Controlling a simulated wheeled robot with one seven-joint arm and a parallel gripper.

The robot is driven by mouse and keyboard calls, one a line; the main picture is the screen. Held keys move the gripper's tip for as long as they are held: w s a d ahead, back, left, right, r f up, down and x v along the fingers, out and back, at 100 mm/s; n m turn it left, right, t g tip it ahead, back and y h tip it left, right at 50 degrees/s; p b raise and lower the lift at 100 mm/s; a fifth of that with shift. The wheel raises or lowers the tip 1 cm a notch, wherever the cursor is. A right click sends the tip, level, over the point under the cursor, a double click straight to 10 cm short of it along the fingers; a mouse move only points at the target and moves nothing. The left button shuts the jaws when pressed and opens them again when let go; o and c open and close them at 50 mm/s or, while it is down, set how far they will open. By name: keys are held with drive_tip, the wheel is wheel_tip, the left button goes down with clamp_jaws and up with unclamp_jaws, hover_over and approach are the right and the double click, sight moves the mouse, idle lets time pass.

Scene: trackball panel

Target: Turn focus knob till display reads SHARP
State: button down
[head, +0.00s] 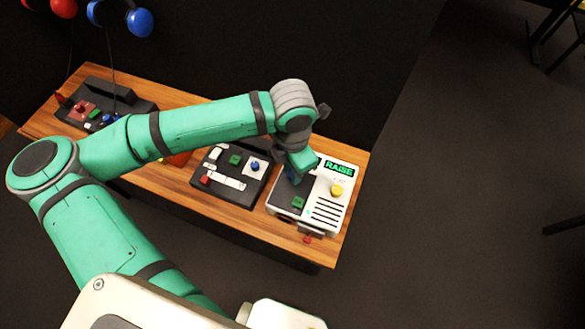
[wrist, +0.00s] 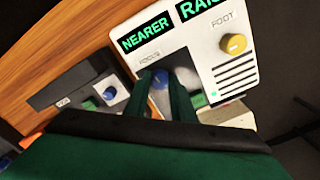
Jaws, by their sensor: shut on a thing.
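The white panel (head: 324,205) stands at the right end of the wooden bench. In the wrist view, the focus display (wrist: 147,34) reads NEARER in green letters. Below it, under the FOCUS label, is the blue focus knob (wrist: 160,78). My gripper (wrist: 165,82) has its two green fingers around this knob, shut on it. In the head view, my gripper (head: 297,166) comes down over the panel's upper left, and my wrist hides most of the focus display.
A second display (head: 339,168) reads RAISE above the yellow FOOT knob (head: 337,190). A green button (head: 298,202) sits on the panel's dark left strip. A dark control box (head: 228,188) stands to the left. Open floor lies right of the bench (head: 358,165).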

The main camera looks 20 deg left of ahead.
drive_tip(key=shift+w, duration=0.15)
drive_tip(key=c, duration=1.5)
unclamp_jaws()
drive_tip(key=shift+r, duration=0.15)
wheel_tip(320, 180, up, 11)
drive_tip(key=shift+f, duration=0.2)
